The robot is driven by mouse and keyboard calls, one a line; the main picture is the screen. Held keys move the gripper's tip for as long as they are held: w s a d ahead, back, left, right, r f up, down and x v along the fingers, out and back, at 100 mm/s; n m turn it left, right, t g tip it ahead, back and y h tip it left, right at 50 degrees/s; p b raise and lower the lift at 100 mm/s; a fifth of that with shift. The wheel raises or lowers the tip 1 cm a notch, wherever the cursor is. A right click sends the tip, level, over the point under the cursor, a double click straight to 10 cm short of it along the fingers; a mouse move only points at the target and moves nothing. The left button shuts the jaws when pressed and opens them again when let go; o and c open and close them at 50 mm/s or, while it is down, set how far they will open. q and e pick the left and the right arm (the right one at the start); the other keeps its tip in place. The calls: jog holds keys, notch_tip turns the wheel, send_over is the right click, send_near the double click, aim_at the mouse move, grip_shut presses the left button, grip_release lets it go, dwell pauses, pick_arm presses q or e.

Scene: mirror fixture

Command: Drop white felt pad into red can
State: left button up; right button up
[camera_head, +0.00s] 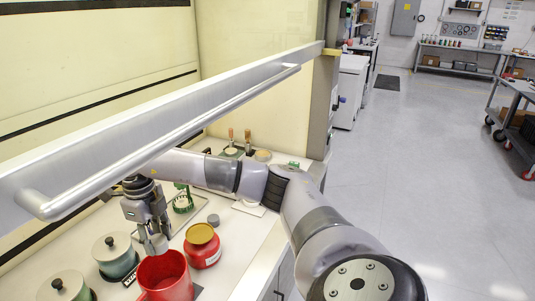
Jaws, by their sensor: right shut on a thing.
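The red can (166,278) stands open at the bottom of the head view, cut off by the lower edge. My right gripper (153,232) points down just above and behind its rim, at the upper left of the opening. It is shut on a small pale piece, the white felt pad (156,245), which shows below the fingertips near the can's rim. Whether the pad touches the rim I cannot tell. My left gripper is not in view.
A red jar with a yellow lid (202,246) stands right of the can. Lidded grey-green pots (114,255) stand to the left. A raised sash with a metal handle bar (165,150) crosses above my arm. A small grey cylinder (213,220) sits behind the jar.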

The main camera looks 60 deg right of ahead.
jog(key=shift+f, duration=0.15)
jog(key=f, duration=0.1)
jog(key=s+f+b, duration=0.1)
jog(key=f+b, duration=0.1)
jog(key=shift+s, duration=0.25)
jog(key=shift+w+f+b, duration=0.25)
jog(key=shift+f+b, duration=0.6)
jog(key=shift+f, duration=0.25)
jog(key=o, duration=0.7)
jog(key=shift+c, duration=0.2)
jog(key=o, duration=0.5)
jog(key=shift+c, duration=0.2)
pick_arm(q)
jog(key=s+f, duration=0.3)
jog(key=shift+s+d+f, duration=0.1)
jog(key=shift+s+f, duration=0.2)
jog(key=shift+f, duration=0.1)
